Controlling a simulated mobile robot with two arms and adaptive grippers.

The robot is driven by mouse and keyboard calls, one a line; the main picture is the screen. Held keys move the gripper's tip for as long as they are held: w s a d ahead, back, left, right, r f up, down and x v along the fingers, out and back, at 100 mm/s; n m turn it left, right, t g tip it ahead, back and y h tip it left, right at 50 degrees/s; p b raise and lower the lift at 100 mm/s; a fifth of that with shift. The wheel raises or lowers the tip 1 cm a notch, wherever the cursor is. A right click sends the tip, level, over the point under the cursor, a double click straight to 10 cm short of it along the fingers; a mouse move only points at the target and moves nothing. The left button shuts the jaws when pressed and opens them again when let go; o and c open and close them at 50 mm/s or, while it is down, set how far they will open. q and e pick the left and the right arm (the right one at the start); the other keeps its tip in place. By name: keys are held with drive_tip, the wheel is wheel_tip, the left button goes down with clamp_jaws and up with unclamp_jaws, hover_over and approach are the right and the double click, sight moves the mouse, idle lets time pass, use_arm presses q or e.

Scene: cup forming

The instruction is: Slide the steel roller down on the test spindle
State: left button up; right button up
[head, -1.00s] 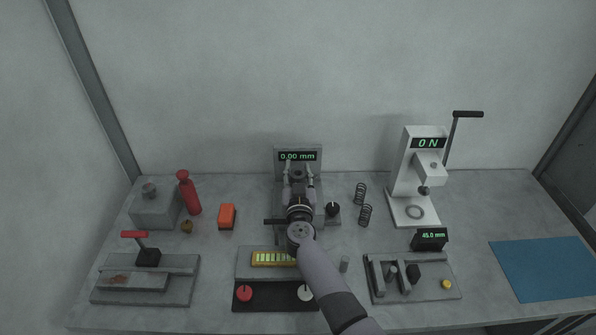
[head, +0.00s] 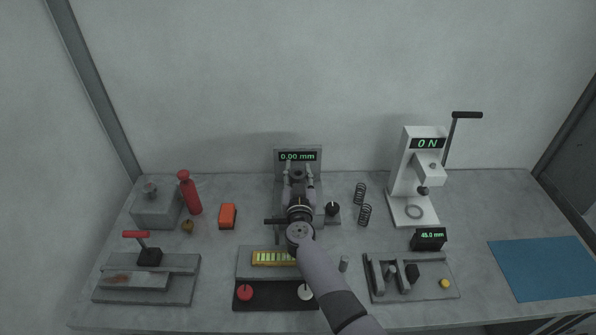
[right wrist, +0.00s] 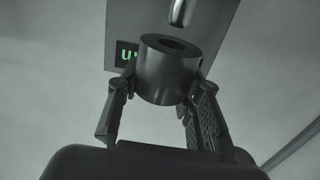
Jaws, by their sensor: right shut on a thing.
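My right gripper (head: 298,180) reaches in over the middle of the bench, in front of the test stand with the green 0.00 mm display (head: 298,156). In the right wrist view its two fingers (right wrist: 160,105) are shut on the steel roller (right wrist: 166,75), a grey hollow cylinder with a dark bore. A rounded metal rod end, likely the test spindle (right wrist: 183,12), shows just beyond the roller's bore, and they look apart. In the head view the gripper and wrist hide most of the roller and spindle. My left gripper is not in view.
A white press (head: 412,180) with a lever stands at the right, beside two black springs (head: 364,214). A red bottle (head: 189,193) and an orange block (head: 227,216) are at the left. A blue mat (head: 543,268) is at the far right.

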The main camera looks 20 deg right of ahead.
drive_tip(key=shift+f+b, duration=1.45)
drive_tip(key=shift+f, duration=0.5)
idle(1.3)
idle(0.5)
drive_tip(key=o, duration=1.3)
drive_tip(key=shift+f, duration=0.1)
drive_tip(key=shift+c, duration=0.2)
drive_tip(key=o, duration=0.5)
drive_tip(key=shift+s, duration=0.1)
drive_tip(key=shift+r+p, duration=4.15)
drive_tip(key=shift+p, duration=0.55)
